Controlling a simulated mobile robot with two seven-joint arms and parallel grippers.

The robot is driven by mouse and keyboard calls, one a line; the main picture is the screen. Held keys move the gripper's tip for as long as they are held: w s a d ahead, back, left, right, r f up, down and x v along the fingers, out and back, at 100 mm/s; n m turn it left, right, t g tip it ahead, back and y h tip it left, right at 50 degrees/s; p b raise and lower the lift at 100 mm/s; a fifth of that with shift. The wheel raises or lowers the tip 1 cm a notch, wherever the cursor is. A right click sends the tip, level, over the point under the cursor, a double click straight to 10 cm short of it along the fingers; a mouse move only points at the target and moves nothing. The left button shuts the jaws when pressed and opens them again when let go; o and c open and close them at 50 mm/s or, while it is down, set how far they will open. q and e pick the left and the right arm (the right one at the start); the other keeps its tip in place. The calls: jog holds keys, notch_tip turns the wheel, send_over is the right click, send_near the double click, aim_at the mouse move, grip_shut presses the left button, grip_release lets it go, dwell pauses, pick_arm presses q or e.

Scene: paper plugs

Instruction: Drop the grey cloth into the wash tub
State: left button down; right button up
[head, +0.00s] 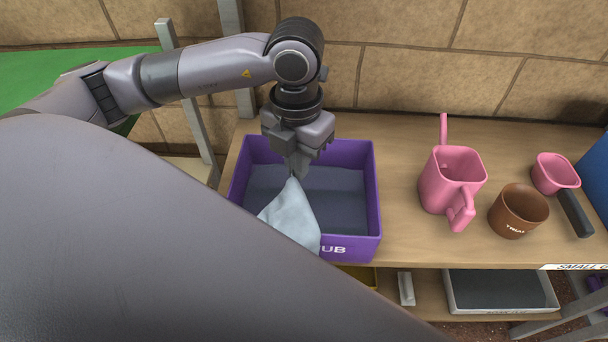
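The purple wash tub (371,190) stands on the wooden shelf, with the letters "UB" showing on its front wall. My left gripper (296,176) points down over the tub and is shut on the upper tip of the grey cloth (292,216). The cloth hangs from the fingers in a pale cone over the tub's front left part. Its lower end is hidden behind my own grey body part, so I cannot tell whether it touches the tub floor. My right gripper is not in view.
On the shelf right of the tub stand a pink watering can (433,190), a brown pot (518,212) and a pink scoop-like vessel (554,172) with a dark handle. A blue object (598,175) is at the right edge. A tan block wall (430,60) rises behind. A grey tray (500,290) sits below.

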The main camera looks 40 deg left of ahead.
pick_arm(q)
grip_release()
dwell(0.5)
notch_tip(320, 180, up, 6)
jog(key=p, duration=0.3)
jog(key=shift+f, duration=0.25)
jog(key=shift+r, duration=0.1)
notch_tip(320, 180, up, 7)
dwell(0.6)
dwell(0.4)
